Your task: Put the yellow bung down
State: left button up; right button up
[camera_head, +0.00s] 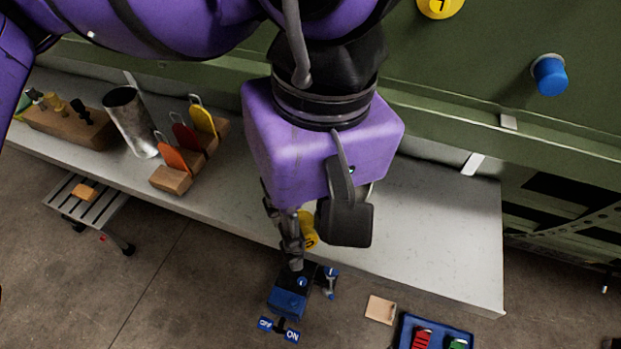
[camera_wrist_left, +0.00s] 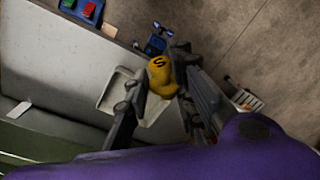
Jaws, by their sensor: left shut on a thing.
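My left gripper (camera_wrist_left: 160,78) is shut on a yellow bung (camera_wrist_left: 160,74) with a dark mark on its face. The bung sits between the two dark fingers. In the head view the bung (camera_head: 309,229) shows only in part, behind the gripper (camera_head: 295,235), near the front edge of the pale bench (camera_head: 420,230). A shallow pale tray (camera_wrist_left: 113,98) lies beneath the gripper in the left wrist view. I cannot tell the gap between bung and tray. My right gripper is not in view.
A blue bung (camera_head: 550,76) and another yellow bung (camera_head: 440,6) sit on the green panel (camera_head: 480,60). A metal cup (camera_head: 130,120) and a wooden rack with coloured tags (camera_head: 185,158) stand on the bench's left. A blue tray (camera_head: 404,330) is at lower right. The bench's right part is clear.

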pick_arm(q)
jog(key=w+f, duration=0.3)
jog(key=w, duration=0.1)
jog(key=w+d+f, duration=0.1)
jog(key=w+f, duration=0.1)
jog(key=w, duration=0.2)
jog(key=w+f+p, duration=0.1)
jog(key=w+f, duration=0.2)
jog(key=w, duration=0.1)
jog(key=shift+w+d+f, duration=0.15)
jog(key=shift+w+f, duration=0.15)
jog(key=shift+w, duration=0.1)
jog(key=shift+w+f, duration=0.3)
jog(key=shift+f, duration=0.05)
jog(key=shift+w+f, duration=0.15)
jog(key=shift+f, duration=0.7)
jog(key=shift+w+f, duration=0.15)
jog(key=shift+f, duration=0.7)
jog(key=shift+f, duration=0.1)
jog(key=shift+f, duration=0.15)
jog(key=o, duration=0.8)
jog(key=shift+o, duration=0.2)
